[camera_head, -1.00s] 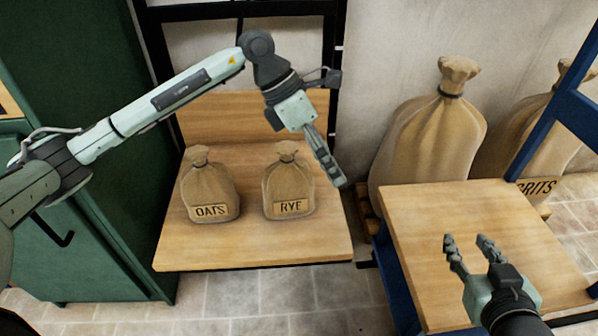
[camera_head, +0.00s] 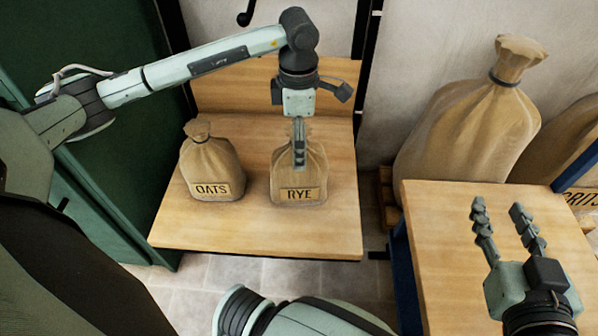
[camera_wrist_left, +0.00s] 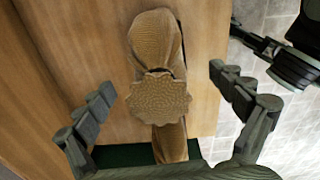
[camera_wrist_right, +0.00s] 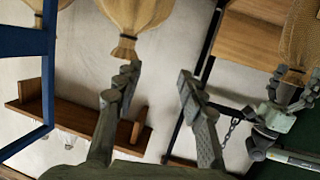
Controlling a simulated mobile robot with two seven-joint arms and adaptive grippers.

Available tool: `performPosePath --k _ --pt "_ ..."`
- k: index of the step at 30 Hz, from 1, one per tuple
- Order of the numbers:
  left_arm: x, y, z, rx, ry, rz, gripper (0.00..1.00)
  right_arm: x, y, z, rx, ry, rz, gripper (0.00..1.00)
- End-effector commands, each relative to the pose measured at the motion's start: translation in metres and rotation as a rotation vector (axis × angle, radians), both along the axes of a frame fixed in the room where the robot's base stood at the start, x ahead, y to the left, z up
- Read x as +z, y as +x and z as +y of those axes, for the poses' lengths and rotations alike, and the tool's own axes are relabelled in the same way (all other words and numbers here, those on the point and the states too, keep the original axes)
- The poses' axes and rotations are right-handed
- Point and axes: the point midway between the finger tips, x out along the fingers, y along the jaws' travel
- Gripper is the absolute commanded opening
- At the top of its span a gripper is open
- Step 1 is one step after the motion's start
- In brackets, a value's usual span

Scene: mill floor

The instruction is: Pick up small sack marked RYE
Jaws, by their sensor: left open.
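The small tan RYE sack (camera_head: 312,182) stands upright on the wooden shelf, its label facing me. My left gripper (camera_head: 299,163) hangs over it, pointing down, its fingers in front of the sack's neck and upper body in the head view. In the left wrist view the sack's gathered top (camera_wrist_left: 160,98) lies between the spread fingers of the left gripper (camera_wrist_left: 163,88), with a gap on each side. My right gripper (camera_head: 498,208) is open and empty above the wooden table at right; it also shows open in the right wrist view (camera_wrist_right: 158,78).
The OATS sack (camera_head: 212,172) stands just left of the RYE sack on the same shelf (camera_head: 240,232). A green cabinet (camera_head: 110,130) is at left. Large sacks (camera_head: 470,130) stand at back right, behind the wooden table (camera_head: 435,250) with its blue frame.

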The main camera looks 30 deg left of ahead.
Motion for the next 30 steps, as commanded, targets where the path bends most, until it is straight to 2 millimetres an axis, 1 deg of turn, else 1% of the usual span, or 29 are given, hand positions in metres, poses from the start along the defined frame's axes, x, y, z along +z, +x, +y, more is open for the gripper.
performPosePath --k 1,4,11,14,30 --pt "-0.010 -0.001 0.000 0.000 0.000 0.004 0.94 0.002 0.001 0.002 0.003 0.006 -0.014 0.40" --pt "-0.021 -0.001 0.000 0.000 -0.001 0.002 0.94 0.008 0.001 0.005 0.009 0.017 -0.038 0.40" --pt "-0.023 0.000 0.000 0.000 -0.001 -0.001 0.94 0.010 0.002 0.006 0.011 0.021 -0.047 0.40" --pt "-0.023 0.000 0.000 0.000 -0.001 -0.001 0.83 0.010 0.002 0.006 0.011 0.021 -0.047 0.40" --pt "-0.023 0.000 0.000 0.000 -0.001 -0.001 0.16 0.010 0.001 0.005 0.010 0.019 -0.045 0.40"
